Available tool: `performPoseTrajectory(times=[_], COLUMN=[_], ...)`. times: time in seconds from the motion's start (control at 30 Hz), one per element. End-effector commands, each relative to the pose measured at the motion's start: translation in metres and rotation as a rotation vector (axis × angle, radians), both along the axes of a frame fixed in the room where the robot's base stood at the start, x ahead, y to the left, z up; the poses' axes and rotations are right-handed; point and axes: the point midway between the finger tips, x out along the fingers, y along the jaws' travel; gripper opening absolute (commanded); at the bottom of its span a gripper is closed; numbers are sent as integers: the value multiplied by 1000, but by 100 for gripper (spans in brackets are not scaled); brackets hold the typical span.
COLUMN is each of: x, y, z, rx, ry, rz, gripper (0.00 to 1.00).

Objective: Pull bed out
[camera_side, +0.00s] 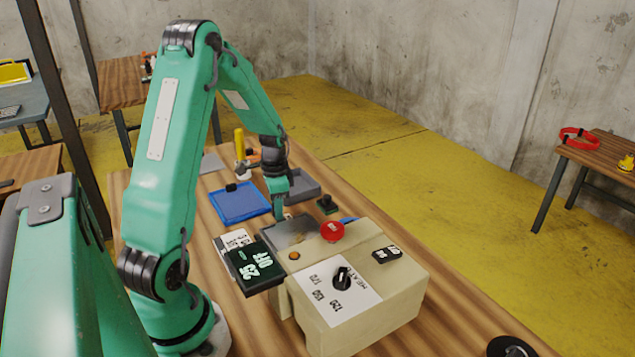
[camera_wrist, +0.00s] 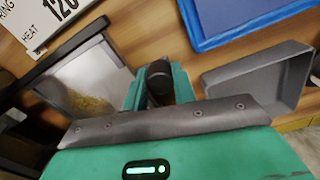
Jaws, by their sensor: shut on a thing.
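The bed (camera_side: 288,232) is a flat grey plate at the far side of the beige heating machine (camera_side: 395,290). In the wrist view the bed (camera_wrist: 85,75) is a pale plate in a dark frame, with a yellowish patch on it. My gripper (camera_side: 279,213) points down at the bed's outer edge in the side view. In the wrist view my gripper (camera_wrist: 158,80) is shut on a dark round knob (camera_wrist: 158,75) beside the bed. The join between knob and bed is hidden by a finger.
A blue tray (camera_side: 240,203) and a grey tray (camera_side: 300,187) lie beyond the bed. The machine carries a red button (camera_side: 332,231) and a dark display (camera_side: 258,266). Bare wood lies between the bed and trays.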

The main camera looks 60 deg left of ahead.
Motion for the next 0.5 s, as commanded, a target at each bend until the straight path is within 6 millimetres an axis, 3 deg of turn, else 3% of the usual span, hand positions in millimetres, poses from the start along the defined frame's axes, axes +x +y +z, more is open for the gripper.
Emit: performPoseTrajectory(times=[0.03,0.07,0.1,0.5], x=[1,1,1,1], y=[7,7,7,5], z=[1,1,1,1], rx=[10,10,11,8], ry=[-13,-14,-14,-10], rz=[12,12,11,8], gripper=[0,29,36,36])
